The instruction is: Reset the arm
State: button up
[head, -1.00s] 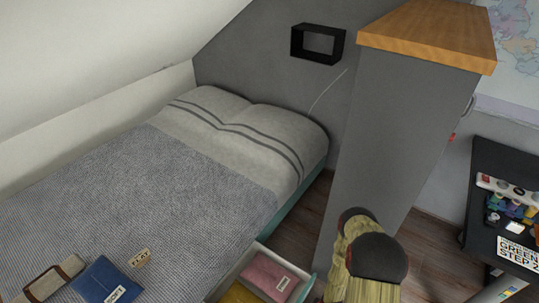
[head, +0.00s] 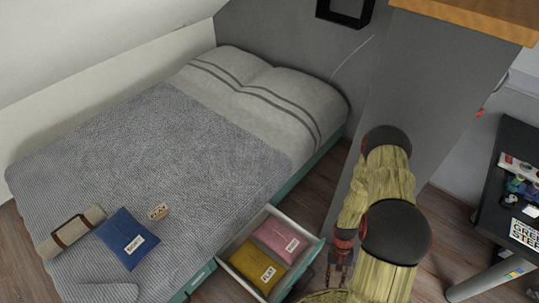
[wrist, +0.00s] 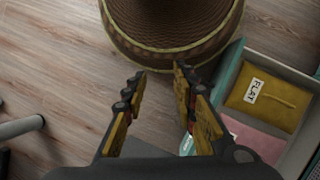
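My arm (head: 388,205), yellow and grainy with black joints, reaches down at the right of the head view. My gripper hangs low beside the open drawer (head: 312,252); the arm partly hides it in the head view. In the wrist view my gripper (wrist: 159,80) has its two fingers apart, with only wooden floor showing between them. It holds nothing and points down, apart from the drawer. The drawer also shows at the right in the wrist view (wrist: 290,65).
The drawer holds a mustard pouch (head: 258,262) and a pink pouch (head: 279,241). A blue pouch (head: 122,237), a brown-and-beige roll (head: 72,232) and a small tag (head: 158,211) lie on the bed (head: 150,150). A grey cabinet (head: 430,90) and dark desk (head: 515,180) stand right.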

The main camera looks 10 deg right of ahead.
jog(key=w+r+n, duration=0.1)
jog(key=w+r, duration=0.2)
jog(key=r, duration=0.6)
jog(key=w+r, duration=0.3)
jog(key=r, duration=0.5)
jog(key=a+r+n+t, duration=0.1)
jog(key=a+r+t, duration=0.2)
jog(key=r, duration=1.2)
jog(key=s+a+r+n+t+h+p, duration=0.1)
jog(key=a+r, duration=0.6)
jog(key=r, duration=0.9)
jog(key=s+a+r+n+t+p, duration=0.1)
jog(key=a+r+n+t, duration=0.2)
jog(key=r, duration=1.2)
jog(key=a+t, duration=0.2)
jog(key=t, duration=0.1)
jog(key=shift+s+r, duration=0.15)
jog(key=shift+s, duration=0.1)
